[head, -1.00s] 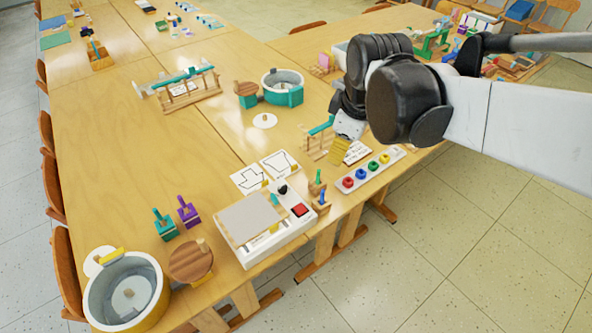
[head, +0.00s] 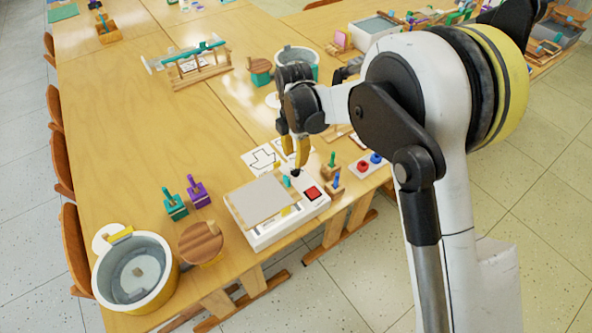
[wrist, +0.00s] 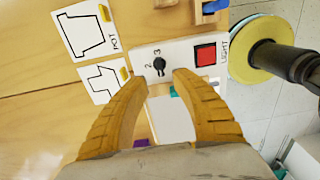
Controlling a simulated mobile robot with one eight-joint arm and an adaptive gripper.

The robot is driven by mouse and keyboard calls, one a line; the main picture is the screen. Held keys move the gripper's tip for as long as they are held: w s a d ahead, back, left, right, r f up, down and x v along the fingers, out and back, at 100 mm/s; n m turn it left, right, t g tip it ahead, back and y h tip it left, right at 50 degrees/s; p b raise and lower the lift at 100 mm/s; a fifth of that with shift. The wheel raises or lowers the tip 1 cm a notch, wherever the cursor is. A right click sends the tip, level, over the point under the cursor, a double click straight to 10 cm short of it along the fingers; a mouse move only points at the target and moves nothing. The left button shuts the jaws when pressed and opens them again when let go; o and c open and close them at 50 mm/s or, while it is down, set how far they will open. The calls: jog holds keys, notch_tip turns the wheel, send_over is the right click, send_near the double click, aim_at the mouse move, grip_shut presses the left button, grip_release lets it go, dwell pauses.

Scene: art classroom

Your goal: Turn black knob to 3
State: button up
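The black knob (wrist: 159,65) is on the white panel of a box (wrist: 182,53), with printed "2" and "3" beside it. Its exact pointing direction is too small to tell. My gripper (wrist: 158,74) has two yellow fingers spread apart, with the knob between and just beyond their tips in the wrist view. In the head view my gripper (head: 294,156) is over the box's far edge, above the knob (head: 295,173), which is partly hidden. I see nothing between the fingers, and contact with the knob cannot be told.
A red button (wrist: 205,54) marked LIGHT is on the same panel, right of the knob. A grey plate (head: 262,203) covers much of the box. Wooden blocks with coloured pegs (head: 332,172) stand close by on the right. Outline cards (wrist: 87,29) lie left.

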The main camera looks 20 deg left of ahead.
aim_at(295, 169)
notch_tip(295, 169, down, 6)
jog(key=shift+f+b, duration=0.25)
jog(key=shift+b, duration=0.65)
grip_shut()
